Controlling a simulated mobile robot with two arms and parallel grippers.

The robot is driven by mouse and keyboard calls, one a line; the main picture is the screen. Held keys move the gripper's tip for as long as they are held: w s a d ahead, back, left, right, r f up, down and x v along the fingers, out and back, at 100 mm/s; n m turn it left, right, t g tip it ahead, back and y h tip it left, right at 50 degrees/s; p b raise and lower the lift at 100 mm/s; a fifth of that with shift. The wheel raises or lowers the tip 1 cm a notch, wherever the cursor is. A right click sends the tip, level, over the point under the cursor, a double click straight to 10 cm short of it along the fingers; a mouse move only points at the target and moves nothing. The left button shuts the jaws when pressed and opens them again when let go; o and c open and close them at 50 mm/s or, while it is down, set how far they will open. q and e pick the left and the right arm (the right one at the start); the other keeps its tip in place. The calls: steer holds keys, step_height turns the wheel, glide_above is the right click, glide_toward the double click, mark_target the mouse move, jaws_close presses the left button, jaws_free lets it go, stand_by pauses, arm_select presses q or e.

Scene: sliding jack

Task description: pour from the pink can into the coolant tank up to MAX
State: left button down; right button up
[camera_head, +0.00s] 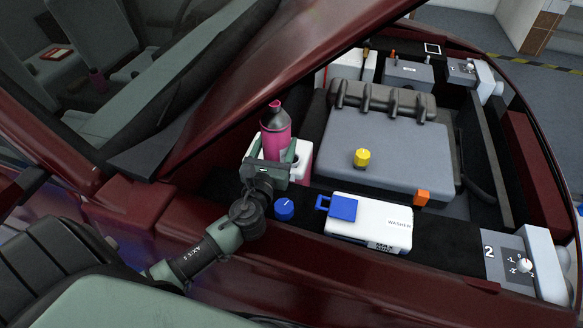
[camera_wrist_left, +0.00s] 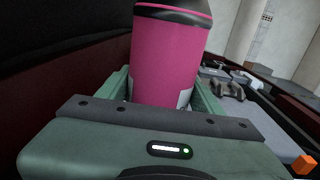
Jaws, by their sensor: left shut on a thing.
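The pink can (camera_head: 275,137), with a black top, stands about upright in my left gripper (camera_head: 274,162). The gripper is shut on its lower part; in the left wrist view the can (camera_wrist_left: 172,55) fills the space between the fingers (camera_wrist_left: 163,92). The coolant tank (camera_head: 304,152) is a white tank with pink liquid showing at its right side. The can and gripper are in front of it and hide much of it, including its opening and the MAX mark. I cannot tell the gap between can and tank. My right gripper is out of view.
A blue cap (camera_head: 284,209) sits on the black ledge just right of my wrist. The white washer tank (camera_head: 378,222) with a blue lid (camera_head: 343,208) is farther right. The grey engine cover (camera_head: 385,145) has a yellow cap (camera_head: 362,158). The raised hood (camera_head: 270,75) slopes close above the can.

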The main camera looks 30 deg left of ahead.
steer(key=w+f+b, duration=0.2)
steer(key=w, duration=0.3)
arm_select(q)
steer(key=w+a+f+m+g+y+p, duration=0.1)
steer(key=w+a+f+m+g+p, duration=0.1)
steer(key=a+p, duration=0.5)
steer(key=shift+a+f+m+g+y+p, duration=0.3)
steer(key=shift+f+m+g+p, duration=0.6)
steer(key=shift+m+p, duration=1)
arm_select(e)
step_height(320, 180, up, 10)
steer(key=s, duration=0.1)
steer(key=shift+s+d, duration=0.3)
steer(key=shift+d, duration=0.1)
